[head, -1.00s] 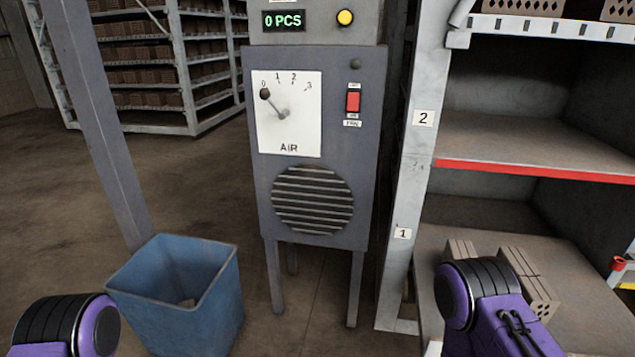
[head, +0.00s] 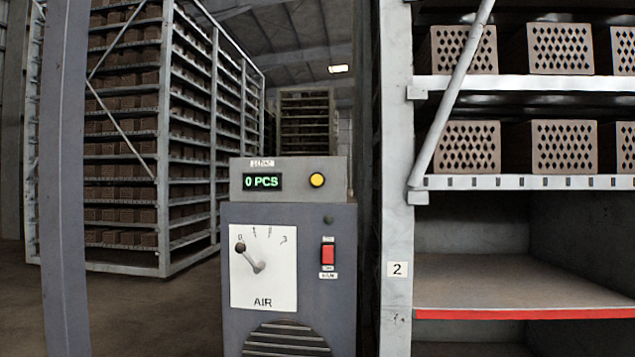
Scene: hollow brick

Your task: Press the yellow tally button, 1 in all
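The yellow tally button (head: 317,180) is a round button on the front of a grey counter box (head: 290,193). Left of it on the same box, a display (head: 262,182) reads "0 PCS" in green. The box sits on top of a grey cabinet (head: 340,300). Neither of my grippers is in the head view now, so their state is hidden.
The cabinet front has an AIR dial (head: 263,267) with its lever near 0 and a red switch (head: 328,254). A shelf rack (head: 397,220) with hollow bricks (head: 560,48) stands close at right. A grey post (head: 63,200) rises at left, with another brick rack (head: 190,150) behind.

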